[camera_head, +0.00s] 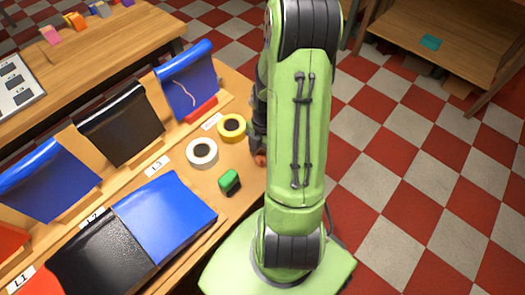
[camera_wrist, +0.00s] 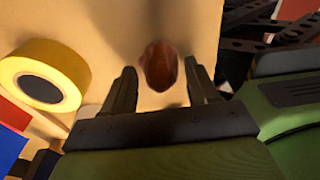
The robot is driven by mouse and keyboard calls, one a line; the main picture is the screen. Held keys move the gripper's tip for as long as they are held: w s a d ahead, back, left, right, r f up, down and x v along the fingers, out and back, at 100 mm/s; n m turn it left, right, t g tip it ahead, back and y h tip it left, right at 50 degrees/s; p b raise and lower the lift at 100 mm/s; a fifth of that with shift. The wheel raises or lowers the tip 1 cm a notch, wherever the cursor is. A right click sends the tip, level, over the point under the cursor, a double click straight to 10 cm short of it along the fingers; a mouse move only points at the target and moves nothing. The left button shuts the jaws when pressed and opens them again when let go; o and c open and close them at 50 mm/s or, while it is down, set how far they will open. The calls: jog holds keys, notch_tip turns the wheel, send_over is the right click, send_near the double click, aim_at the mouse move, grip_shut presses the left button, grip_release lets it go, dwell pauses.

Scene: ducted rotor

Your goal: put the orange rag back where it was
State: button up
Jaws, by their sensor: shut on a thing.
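The orange rag (camera_wrist: 158,65) shows as a small, dark orange, rounded lump between the fingers of my gripper (camera_wrist: 162,80) in the wrist view. My gripper is shut on it, over the light wooden table top. Whether the rag touches the table cannot be told. In the head view only a small orange bit of the rag (camera_head: 260,160) shows, beside my green arm near the table's right edge. My arm hides most of the gripper there.
A yellow tape roll (camera_head: 231,127) lies close left of my gripper, with a white tape roll (camera_head: 202,153) and a green block (camera_head: 229,181) nearby. Blue sheets (camera_head: 165,215) and black sheets (camera_head: 121,128) lie on and behind the labelled table. Another table (camera_head: 130,40) stands behind.

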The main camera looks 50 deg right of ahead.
jog(key=shift+f, duration=0.15)
jog(key=o, duration=1.1)
notch_tip(320, 180, up, 12)
jog(key=d+p, duration=0.1)
jog(key=p, duration=0.3)
jog(key=a+r+m+t+h, duration=0.2)
jog(key=a+r+m, duration=0.65)
jog(key=r, duration=0.25)
jog(key=s+a+r+m+t, duration=0.1)
jog(key=s+a+r+m, duration=0.1)
jog(key=a+m, duration=0.1)
jog(key=s+a+r+m+t, duration=0.1)
jog(key=s+a+r+m, duration=0.1)
jog(key=a+m, duration=0.1)
jog(key=s+a+r+m+t, duration=0.1)
jog(key=s+a+m, duration=0.1)
jog(key=a+m, duration=0.1)
jog(key=shift+s+a+r+m+t+y, duration=0.3)
jog(key=shift+s+a+r+m+t, duration=0.1)
jog(key=shift+m, duration=0.05)
